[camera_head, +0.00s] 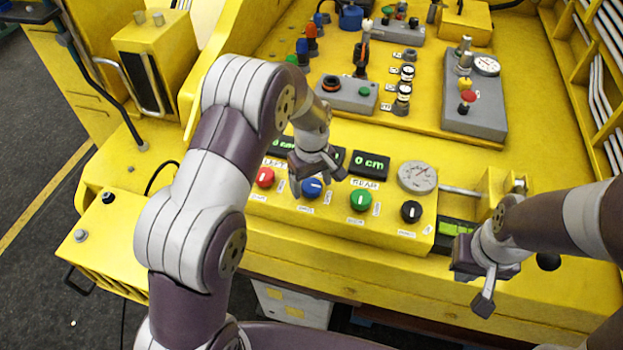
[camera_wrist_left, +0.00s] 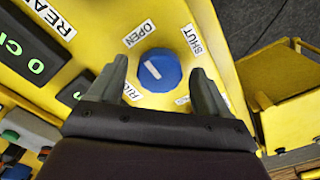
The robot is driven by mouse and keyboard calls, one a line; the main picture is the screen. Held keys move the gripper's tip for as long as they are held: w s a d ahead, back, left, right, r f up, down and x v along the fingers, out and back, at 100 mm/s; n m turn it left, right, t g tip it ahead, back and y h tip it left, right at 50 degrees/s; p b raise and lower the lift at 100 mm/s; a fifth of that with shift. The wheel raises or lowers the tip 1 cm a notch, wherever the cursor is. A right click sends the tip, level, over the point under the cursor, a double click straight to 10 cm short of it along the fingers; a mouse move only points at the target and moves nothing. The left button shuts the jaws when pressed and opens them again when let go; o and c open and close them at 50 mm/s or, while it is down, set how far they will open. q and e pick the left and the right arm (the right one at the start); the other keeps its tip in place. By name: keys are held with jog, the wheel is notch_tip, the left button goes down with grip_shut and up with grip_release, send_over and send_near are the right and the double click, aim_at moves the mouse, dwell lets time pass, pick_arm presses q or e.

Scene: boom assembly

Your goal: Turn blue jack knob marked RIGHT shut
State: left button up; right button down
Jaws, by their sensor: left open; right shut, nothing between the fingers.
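The blue knob (camera_head: 312,188) sits on the yellow front panel between the red and green knobs. In the left wrist view the blue knob (camera_wrist_left: 160,72) shows a short white line slanting toward the upper left, on the OPEN label's side. The OPEN label (camera_wrist_left: 139,33) is at its upper left and the SHUT label (camera_wrist_left: 194,41) at its upper right. A partly hidden label starting "RIG" (camera_wrist_left: 132,92) is below left. My left gripper (camera_wrist_left: 158,78) is open, one finger on each side of the knob; contact cannot be told. My right gripper (camera_head: 487,285) is shut and empty, near the panel's right end.
A red knob (camera_head: 265,177), a green knob (camera_head: 360,200) and a black knob (camera_head: 411,211) share the panel. A grey box with a joystick (camera_head: 349,95) stands behind.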

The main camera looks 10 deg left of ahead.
pick_arm(q)
jog(key=shift+d+f, duration=0.1)
jog(key=shift+c, duration=0.3)
jog(key=c, duration=1)
